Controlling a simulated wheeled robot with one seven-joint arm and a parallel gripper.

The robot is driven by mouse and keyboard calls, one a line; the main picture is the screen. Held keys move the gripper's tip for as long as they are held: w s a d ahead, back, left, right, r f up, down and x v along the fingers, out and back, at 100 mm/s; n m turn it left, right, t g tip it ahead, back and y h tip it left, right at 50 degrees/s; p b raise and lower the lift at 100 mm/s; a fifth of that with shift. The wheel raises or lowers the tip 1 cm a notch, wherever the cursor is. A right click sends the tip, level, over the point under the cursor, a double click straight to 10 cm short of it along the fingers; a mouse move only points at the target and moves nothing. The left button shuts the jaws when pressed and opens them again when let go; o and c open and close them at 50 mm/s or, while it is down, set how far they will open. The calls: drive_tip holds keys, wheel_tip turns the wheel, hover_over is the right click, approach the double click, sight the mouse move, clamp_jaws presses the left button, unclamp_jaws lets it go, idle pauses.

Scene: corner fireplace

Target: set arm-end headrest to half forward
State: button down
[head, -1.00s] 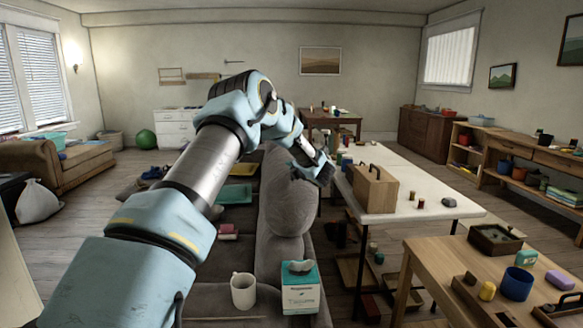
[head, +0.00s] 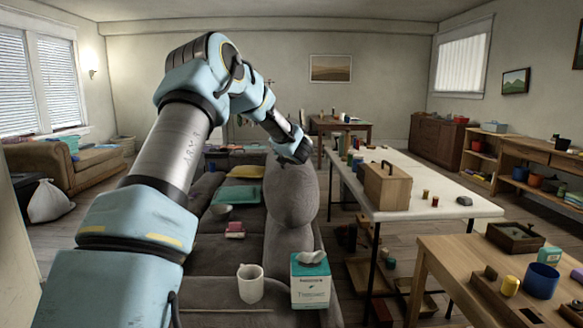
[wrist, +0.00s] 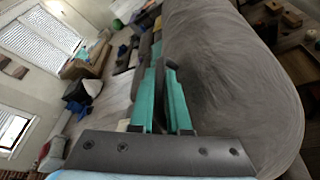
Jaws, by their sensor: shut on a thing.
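The grey upholstered headrest (head: 290,195) stands along the right side of the grey sofa (head: 195,265), in the middle of the head view. It fills the right half of the wrist view (wrist: 225,75). My gripper (head: 298,154) is at the top of the headrest, with its teal fingers (wrist: 163,60) shut on its upper edge. The exact contact at the fingertips is hard to see. The headrest looks close to upright; its exact tilt is hard to judge.
A white mug (head: 250,284) and a tissue box (head: 310,280) stand at the near end of the sofa. A white table (head: 420,195) with a wooden box (head: 387,187) is close on the right.

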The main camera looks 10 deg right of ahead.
drive_tip(key=shift+w+a+f+n+b, duration=0.1)
drive_tip(key=shift+a+n+b, duration=0.2)
drive_tip(key=shift+a, duration=0.4)
drive_tip(key=c, duration=1.2)
unclamp_jaws()
drive_tip(key=shift+o, duration=0.2)
wheel_tip(320, 180, up, 3)
drive_tip(key=b, duration=0.3)
hover_over(287, 171)
drive_tip(key=a, duration=0.2)
drive_tip(key=shift+s+d, duration=0.2)
drive_tip(key=shift+s, duration=0.2)
